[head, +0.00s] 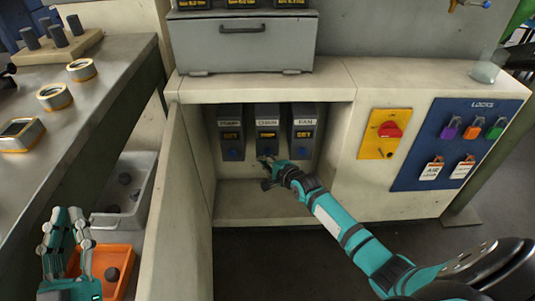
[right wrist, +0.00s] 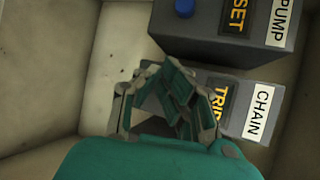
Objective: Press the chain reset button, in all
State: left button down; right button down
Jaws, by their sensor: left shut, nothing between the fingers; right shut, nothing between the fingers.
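The chain box (head: 267,125) is the middle one of three grey boxes in the open cabinet bay. Its white label reads CHAIN, and in the right wrist view the box (right wrist: 235,82) shows a yellow display with TRIP, partly covered by a finger. My right gripper (head: 267,167) is shut and empty, at the lower front of the chain box; it also shows in the right wrist view (right wrist: 165,85). The chain box's button is mostly hidden behind it, and I cannot tell whether they touch. My left gripper (head: 68,228) is shut and empty at the lower left, away from the boxes.
The pump box (head: 230,130) and fan box (head: 304,125) flank the chain box closely, each with a blue button. An open cabinet door (head: 178,215) stands left. A yellow panel with a red switch (head: 388,131) and a blue lock board (head: 455,145) are right.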

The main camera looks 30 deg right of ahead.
jog(key=shift+w, duration=0.15)
dwell(0.3)
pick_arm(q)
jog(key=shift+s+r, duration=0.2)
jog(key=shift+r, duration=0.1)
pick_arm(e)
jog(key=shift+w+d, duration=0.2)
jog(key=shift+w, duration=0.05)
pick_arm(q)
jog(key=shift+s+r+t+b, duration=0.3)
jog(key=shift+s+r+t, duration=0.2)
jog(key=shift+r+t, duration=0.3)
pick_arm(e)
jog(key=shift+w+d, duration=0.2)
jog(key=shift+w, duration=0.2)
dwell(0.6)
pick_arm(q)
notch_tip(320, 180, down, 8)
jog(key=w+g+y+p, duration=0.1)
jog(key=w+g+p, duration=0.1)
jog(key=g, duration=0.3)
jog(key=shift+w+a+r, duration=0.2)
jog(key=shift+w+r, duration=0.05)
jog(key=shift+w, duration=0.2)
pick_arm(e)
jog(key=shift+s+a, duration=0.4)
jog(key=shift+s, duration=0.4)
